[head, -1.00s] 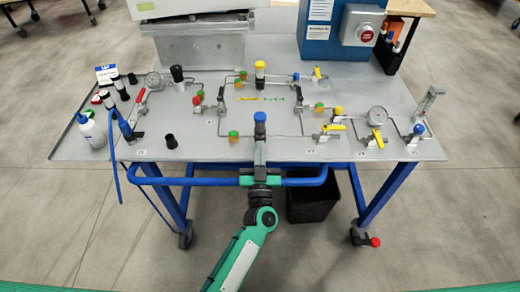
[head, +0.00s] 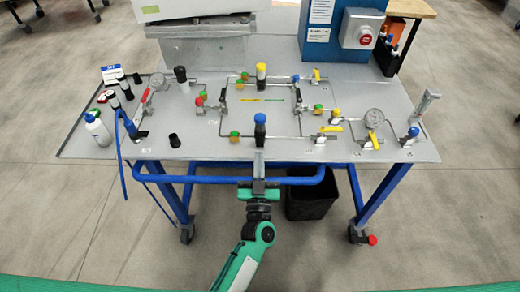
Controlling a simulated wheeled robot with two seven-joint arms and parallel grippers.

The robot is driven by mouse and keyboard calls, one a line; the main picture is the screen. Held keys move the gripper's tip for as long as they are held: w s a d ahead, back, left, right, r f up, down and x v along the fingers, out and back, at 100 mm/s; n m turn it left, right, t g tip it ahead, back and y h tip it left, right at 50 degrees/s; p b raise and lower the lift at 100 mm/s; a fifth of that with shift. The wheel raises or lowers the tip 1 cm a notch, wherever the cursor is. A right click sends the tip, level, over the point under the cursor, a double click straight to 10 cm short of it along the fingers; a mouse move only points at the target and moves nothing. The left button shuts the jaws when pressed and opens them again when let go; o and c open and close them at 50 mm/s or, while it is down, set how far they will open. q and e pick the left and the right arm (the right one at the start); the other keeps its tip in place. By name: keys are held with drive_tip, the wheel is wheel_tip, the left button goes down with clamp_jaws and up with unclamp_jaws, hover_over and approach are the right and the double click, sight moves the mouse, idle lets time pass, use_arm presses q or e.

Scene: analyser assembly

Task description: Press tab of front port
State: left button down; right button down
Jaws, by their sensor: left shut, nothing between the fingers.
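The front port (head: 260,132) is a black fitting with a blue cap, standing upright near the front edge of the panel, in the middle of the head view. Its tab is too small to make out. My left gripper (head: 259,154) comes up from below, at the table's front edge just in front of the port. Its fingers are shut and hold nothing. A small gap seems to lie between the fingertips and the port. My right gripper is not in view.
The grey tabletop (head: 205,147) carries thin tubing, yellow-handled valves and a gauge (head: 373,118). A black fitting (head: 174,140) and a white bottle (head: 97,130) stand at the left. A blue rail (head: 300,180) runs along the front, close to my left gripper.

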use_arm(q)
drive_tip(key=v, duration=0.4)
drive_tip(key=shift+r, duration=0.1)
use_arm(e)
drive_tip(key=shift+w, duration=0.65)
use_arm(q)
drive_tip(key=c, duration=2.2)
unclamp_jaws()
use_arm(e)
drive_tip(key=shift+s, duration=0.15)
